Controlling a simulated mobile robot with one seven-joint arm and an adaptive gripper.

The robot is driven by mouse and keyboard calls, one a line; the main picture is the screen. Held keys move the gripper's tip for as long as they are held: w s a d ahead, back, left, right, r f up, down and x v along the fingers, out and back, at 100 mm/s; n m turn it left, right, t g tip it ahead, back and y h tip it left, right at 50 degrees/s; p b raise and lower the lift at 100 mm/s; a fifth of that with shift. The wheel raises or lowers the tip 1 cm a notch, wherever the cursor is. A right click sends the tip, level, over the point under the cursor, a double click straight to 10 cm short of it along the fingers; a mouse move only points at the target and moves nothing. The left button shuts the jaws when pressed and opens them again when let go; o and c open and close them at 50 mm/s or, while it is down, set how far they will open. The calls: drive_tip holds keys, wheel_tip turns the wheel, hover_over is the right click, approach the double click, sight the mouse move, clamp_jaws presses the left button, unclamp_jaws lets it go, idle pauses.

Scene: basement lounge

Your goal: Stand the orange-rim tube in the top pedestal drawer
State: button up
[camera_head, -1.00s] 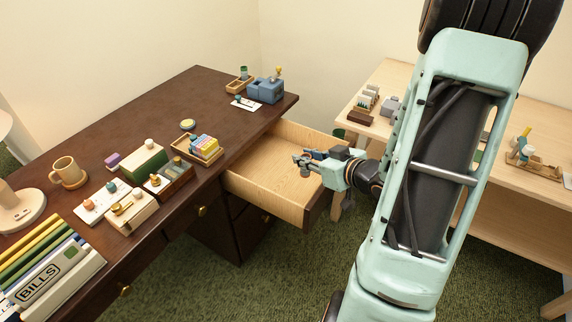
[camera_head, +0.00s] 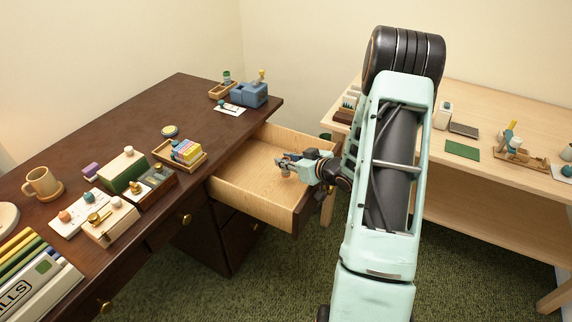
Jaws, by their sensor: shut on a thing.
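The top pedestal drawer (camera_head: 242,188) is pulled out from the dark desk, and its pale wooden inside looks empty. My gripper (camera_head: 286,164) is over the right part of the open drawer, near its front wall. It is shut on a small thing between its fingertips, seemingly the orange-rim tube. The fingers hide most of it, so its rim and tilt are unclear. I cannot tell whether it touches the drawer floor.
The dark desk (camera_head: 150,107) holds a tray of coloured blocks (camera_head: 183,153), a blue box (camera_head: 252,94), a mug (camera_head: 42,183) and a bills file (camera_head: 36,281). A pale table (camera_head: 480,175) with small items stands at the right. Green carpet lies below.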

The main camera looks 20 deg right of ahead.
drive_tip(key=shift+f, duration=0.4)
drive_tip(key=shift+f+b, duration=0.45)
drive_tip(key=shift+f, duration=0.15)
drive_tip(key=o, duration=0.9)
drive_tip(key=shift+o, duration=0.2)
drive_tip(key=shift+r+p, duration=0.55)
drive_tip(key=shift+r, duration=0.05)
drive_tip(key=p+v, duration=0.2)
drive_tip(key=v, duration=1)
